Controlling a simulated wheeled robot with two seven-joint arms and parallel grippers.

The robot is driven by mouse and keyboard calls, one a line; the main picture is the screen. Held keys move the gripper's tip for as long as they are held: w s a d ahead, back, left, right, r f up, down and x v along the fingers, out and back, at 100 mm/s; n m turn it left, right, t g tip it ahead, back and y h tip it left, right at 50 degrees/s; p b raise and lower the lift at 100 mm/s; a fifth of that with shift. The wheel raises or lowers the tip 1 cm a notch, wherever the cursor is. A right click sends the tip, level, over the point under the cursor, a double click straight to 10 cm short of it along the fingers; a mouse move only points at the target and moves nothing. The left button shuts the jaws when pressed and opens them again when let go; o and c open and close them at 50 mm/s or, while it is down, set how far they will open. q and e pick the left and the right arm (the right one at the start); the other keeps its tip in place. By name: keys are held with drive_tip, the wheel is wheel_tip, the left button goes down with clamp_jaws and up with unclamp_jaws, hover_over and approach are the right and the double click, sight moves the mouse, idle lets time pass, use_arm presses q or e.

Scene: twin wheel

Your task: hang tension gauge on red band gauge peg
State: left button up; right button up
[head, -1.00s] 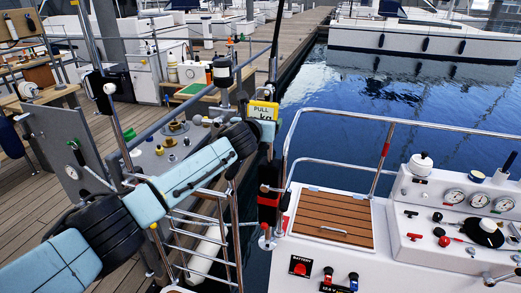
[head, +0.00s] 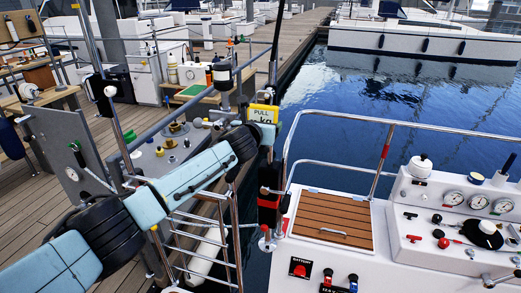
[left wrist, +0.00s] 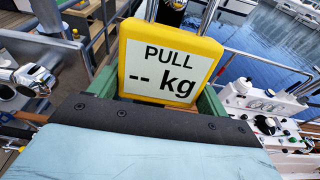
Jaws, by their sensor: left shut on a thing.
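The tension gauge (head: 264,113) is a yellow-framed plate with a white face reading "PULL -- kg". It also shows close up in the left wrist view (left wrist: 166,62), slightly tilted. My left gripper (head: 257,130) is shut on it and holds it up near the dock edge; green finger parts show on both sides of its lower edge in the left wrist view. A black post fitting with red bands (head: 268,201) stands below the gauge. Another red band (head: 385,151) wraps a rail post to the right. I cannot tell which is the gauge peg. My right gripper is out of view.
Steel rails (head: 400,120) border the boat deck on the right. A slatted wooden hatch (head: 333,220) and a white console (head: 450,215) with dials lie there. A ladder (head: 205,240) stands below my left arm. Cluttered benches line the dock at left.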

use_arm(q)
drive_tip(key=shift+r+p, duration=0.1)
drive_tip(key=shift+p, duration=0.25)
idle(0.3)
drive_tip(key=shift+w+d+b, duration=0.2)
drive_tip(key=shift+w+b, duration=0.2)
drive_tip(key=shift+w, duration=0.3)
idle(0.6)
drive_tip(key=shift+w+d+b, duration=0.1)
drive_tip(key=shift+w+b, duration=0.2)
drive_tip(key=shift+b, duration=0.1)
drive_tip(key=shift+w+d+b, duration=0.1)
drive_tip(key=shift+w+b, duration=0.2)
drive_tip(key=shift+w, duration=0.15)
drive_tip(key=shift+f, duration=0.2)
idle(0.4)
drive_tip(key=shift+w+d+f+b, duration=0.15)
drive_tip(key=shift+w+b, duration=0.1)
drive_tip(key=shift+b, duration=0.3)
drive_tip(key=shift+w+f+b, duration=0.1)
drive_tip(key=shift+w+b, duration=0.15)
drive_tip(key=shift+b, duration=0.2)
drive_tip(key=shift+w+f+b, duration=0.1)
drive_tip(key=shift+f+b, duration=0.3)
drive_tip(key=shift+b, duration=0.15)
idle(0.8)
